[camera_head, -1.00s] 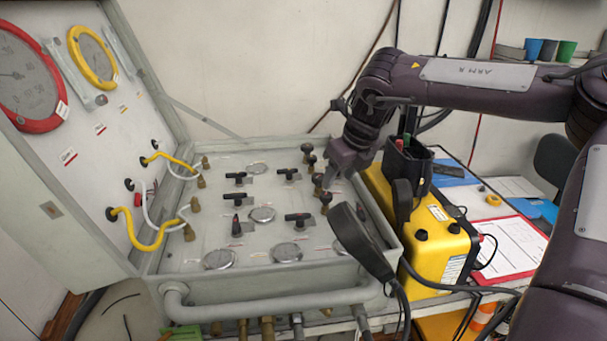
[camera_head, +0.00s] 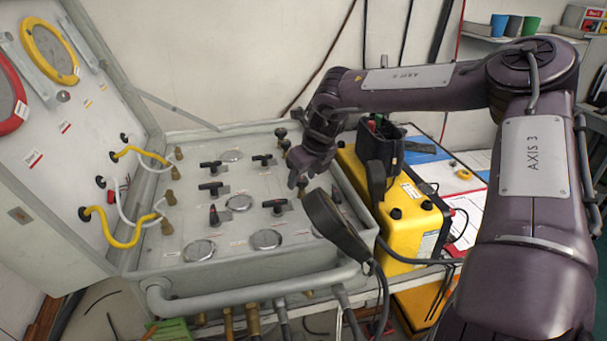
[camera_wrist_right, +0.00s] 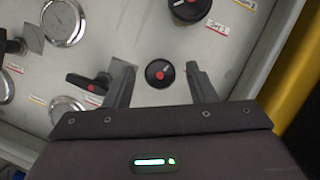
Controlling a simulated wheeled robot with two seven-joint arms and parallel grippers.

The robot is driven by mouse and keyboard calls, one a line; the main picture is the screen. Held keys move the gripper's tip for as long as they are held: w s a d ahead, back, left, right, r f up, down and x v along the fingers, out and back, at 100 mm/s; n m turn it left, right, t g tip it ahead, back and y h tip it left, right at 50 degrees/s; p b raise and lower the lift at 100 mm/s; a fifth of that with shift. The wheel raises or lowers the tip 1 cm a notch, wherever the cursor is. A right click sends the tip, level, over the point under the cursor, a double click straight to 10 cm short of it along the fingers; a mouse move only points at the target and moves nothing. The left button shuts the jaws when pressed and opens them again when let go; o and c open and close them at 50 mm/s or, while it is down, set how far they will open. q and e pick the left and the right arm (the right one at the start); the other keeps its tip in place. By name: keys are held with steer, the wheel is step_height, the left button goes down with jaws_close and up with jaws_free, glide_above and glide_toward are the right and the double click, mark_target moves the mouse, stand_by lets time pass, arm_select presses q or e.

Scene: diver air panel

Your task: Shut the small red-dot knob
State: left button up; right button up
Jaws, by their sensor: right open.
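A small round black knob with a red mark (camera_wrist_right: 159,73) stands on the grey panel, between the two fingers of my right gripper (camera_wrist_right: 161,88) in the right wrist view. The fingers are open, with a gap on each side of the knob. A larger black knob with a red mark (camera_wrist_right: 188,8) is just above it. In the head view my right gripper (camera_head: 298,180) is over the right side of the panel (camera_head: 185,225) and hides part of the knob row. My left gripper is not in view.
Black lever handles (camera_head: 213,187) and round gauges (camera_head: 267,239) fill the panel's middle. A black handset (camera_head: 335,225) hangs at the panel's right front edge. A yellow box (camera_head: 405,205) with a black pouch stands close on the right. The open lid (camera_head: 60,150) rises on the left.

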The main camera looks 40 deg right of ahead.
steer(key=shift+c, duration=1.8)
steer(key=c, duration=0.6)
steer(key=shift+w+a+f+m+h+b, duration=0.1)
steer(key=shift+m+h+b, duration=0.15)
steer(key=shift+m+b, duration=0.45)
steer(key=shift+f+m+h+b, duration=0.1)
steer(key=shift+m+h+b, duration=0.15)
steer(key=shift+m+b, duration=0.45)
steer(key=m+h+b, duration=0.1)
steer(key=m+b, duration=0.1)
steer(key=shift+m+g, duration=0.3)
steer(key=m+g+h+b, duration=0.1)
steer(key=m+b, duration=0.1)
steer(key=m, duration=0.2)
steer(key=shift+w+a+r, duration=0.1)
steer(key=m+g, duration=0.1)
steer(key=m, duration=0.1)
steer(key=shift+a+r+m+h, duration=0.1)
steer(key=shift+m+h, duration=0.3)
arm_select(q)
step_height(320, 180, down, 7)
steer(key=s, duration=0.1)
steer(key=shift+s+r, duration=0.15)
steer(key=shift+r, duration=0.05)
arm_select(e)
steer(key=shift+m+g, duration=0.4)
steer(key=shift+m, duration=0.6)
